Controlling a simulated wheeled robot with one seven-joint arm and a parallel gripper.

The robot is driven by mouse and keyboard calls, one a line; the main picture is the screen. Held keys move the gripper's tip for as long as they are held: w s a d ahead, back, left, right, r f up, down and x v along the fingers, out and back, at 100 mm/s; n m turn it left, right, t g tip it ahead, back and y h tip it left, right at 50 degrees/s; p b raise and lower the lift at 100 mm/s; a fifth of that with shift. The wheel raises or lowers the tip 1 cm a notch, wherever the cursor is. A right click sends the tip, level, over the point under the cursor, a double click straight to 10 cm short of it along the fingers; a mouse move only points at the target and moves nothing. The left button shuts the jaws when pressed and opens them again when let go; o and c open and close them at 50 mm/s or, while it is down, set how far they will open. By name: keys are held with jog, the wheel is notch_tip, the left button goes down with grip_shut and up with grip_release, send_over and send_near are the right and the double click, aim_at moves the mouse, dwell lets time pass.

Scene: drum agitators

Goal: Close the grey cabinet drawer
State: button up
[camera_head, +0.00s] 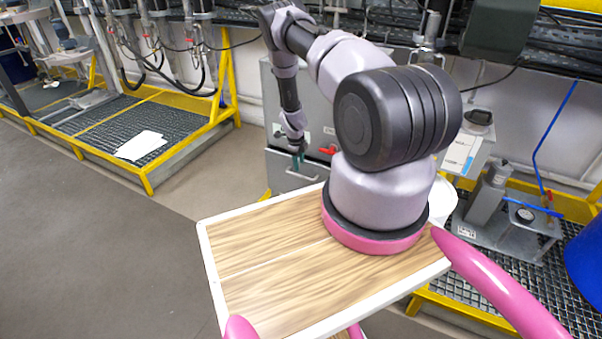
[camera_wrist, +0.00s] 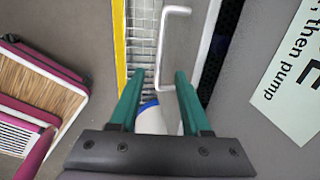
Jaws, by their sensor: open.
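The grey cabinet (camera_head: 318,104) stands behind my arm in the head view. Its drawer (camera_head: 280,182) is low on the front and sticks out a little. The drawer has a pale bar handle (camera_head: 302,175), which also shows in the wrist view (camera_wrist: 164,48). There, a dark gap (camera_wrist: 226,40) shows between the drawer front and the cabinet face. My gripper (camera_head: 297,156) is just above and in front of the drawer. In the wrist view its green fingers (camera_wrist: 160,74) are apart and empty, with the handle just beyond the tips. I cannot tell whether they touch.
A red valve handle (camera_head: 328,150) is on the cabinet beside my gripper. A white label (camera_wrist: 290,75) is on the cabinet face. A white object with a blue edge (camera_wrist: 150,118) shows below the fingers. Yellow-framed grating (camera_head: 150,130) lies left; grey floor (camera_head: 90,240) is open in front.

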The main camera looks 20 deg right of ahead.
aim_at(300, 176)
jog(key=f, duration=0.4)
jog(key=d+f, duration=0.1)
jog(key=f, duration=0.2)
jog(key=shift+w, duration=0.4)
jog(key=shift+r, duration=0.1)
grip_shut()
dwell(0.8)
